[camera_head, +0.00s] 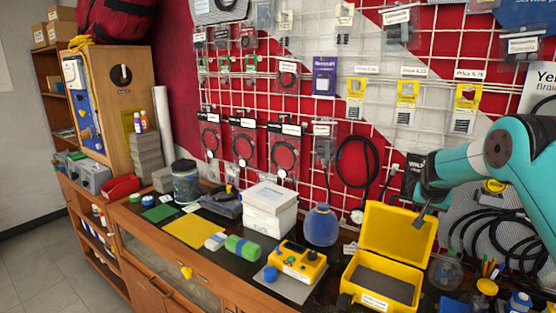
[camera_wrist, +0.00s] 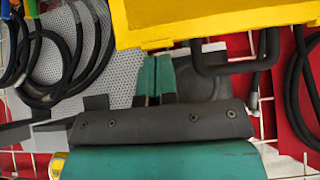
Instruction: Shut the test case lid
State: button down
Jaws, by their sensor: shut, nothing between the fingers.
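The yellow test case (camera_head: 375,299) stands open on the bench at the right of the head view. Its lid (camera_head: 388,232) is raised, roughly upright and leaning back, and the grey inside of the base shows. My gripper (camera_head: 418,221) is at the upper right part of the lid and overlaps it in the head view. In the wrist view the teal fingers of my gripper (camera_wrist: 156,62) are together and empty. A yellow part of the case (camera_wrist: 200,20) with a dark handle (camera_wrist: 240,66) is just beyond them. I cannot tell whether the fingers touch it.
A yellow control box (camera_head: 297,261) and a blue round bottle (camera_head: 320,226) stand left of the case. A clear bottle (camera_head: 445,272) and a pen holder (camera_head: 487,286) are close on its right. A wire-grid wall with hanging cables (camera_head: 357,162) rises behind.

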jog(key=s+a+f+b, duration=0.3)
jog(key=s+a, duration=0.3)
jog(key=s, duration=0.3)
jog(key=shift+f+g, duration=0.3)
jog(key=shift+f, duration=0.25)
dwell(1.2)
jog(key=shift+s+a+b, duration=0.1)
jog(key=shift+a+b, duration=0.05)
jog(key=shift+b, duration=0.15)
jog(key=s+a+f+b, duration=0.3)
jog(key=s, duration=0.2)
jog(key=shift+s+a, duration=0.3)
jog(key=shift+a, duration=0.05)
dwell(1.2)
dwell(0.3)
